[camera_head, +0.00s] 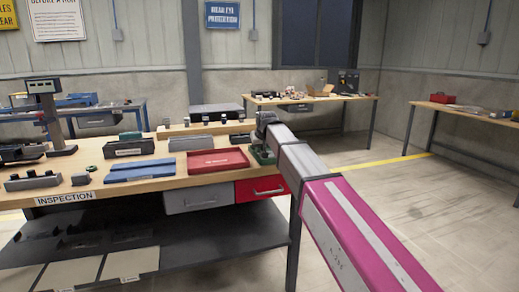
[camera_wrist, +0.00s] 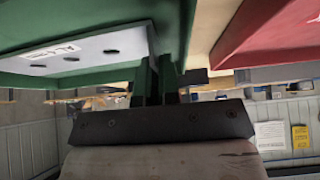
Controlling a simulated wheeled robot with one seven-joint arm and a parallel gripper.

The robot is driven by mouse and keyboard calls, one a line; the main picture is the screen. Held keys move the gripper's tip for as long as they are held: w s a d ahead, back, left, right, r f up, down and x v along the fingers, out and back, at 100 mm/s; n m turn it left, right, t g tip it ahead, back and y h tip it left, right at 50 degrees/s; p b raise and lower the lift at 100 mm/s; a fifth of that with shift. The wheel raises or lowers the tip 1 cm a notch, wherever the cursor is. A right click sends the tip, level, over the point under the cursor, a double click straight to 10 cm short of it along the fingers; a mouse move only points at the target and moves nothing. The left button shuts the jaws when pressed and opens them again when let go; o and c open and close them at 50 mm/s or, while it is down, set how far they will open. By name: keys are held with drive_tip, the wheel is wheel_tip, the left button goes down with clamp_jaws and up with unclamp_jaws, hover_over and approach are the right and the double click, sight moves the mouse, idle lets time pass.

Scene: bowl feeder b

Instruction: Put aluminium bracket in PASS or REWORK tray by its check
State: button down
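My gripper (camera_head: 263,148) is low over the right end of the inspection bench, at a small green tray (camera_head: 264,156) that it partly covers. In the wrist view my two dark fingers (camera_wrist: 158,82) are close together beside the green tray (camera_wrist: 95,76). A pale grey plate with dark round holes and lettering beginning "AL" (camera_wrist: 95,48) lies against the green tray, left of the fingers; it looks like the aluminium bracket. Whether the fingers touch or grip it is unclear. A red tray (camera_head: 218,160) stands left of my gripper, its lettering unreadable; it also shows in the wrist view (camera_wrist: 268,35).
A blue flat case (camera_head: 140,170), dark boxes and small fixtures crowd the bench's left and middle. A display stand (camera_head: 46,110) rises at the left. A red drawer (camera_head: 261,188) is below the bench top. Floor to the right is open.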

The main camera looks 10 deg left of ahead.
drive_tip(key=shift+f, duration=0.15)
drive_tip(key=c, duration=1.6)
unclamp_jaws()
drive_tip(key=shift+r, duration=0.25)
drive_tip(key=v, duration=1.2)
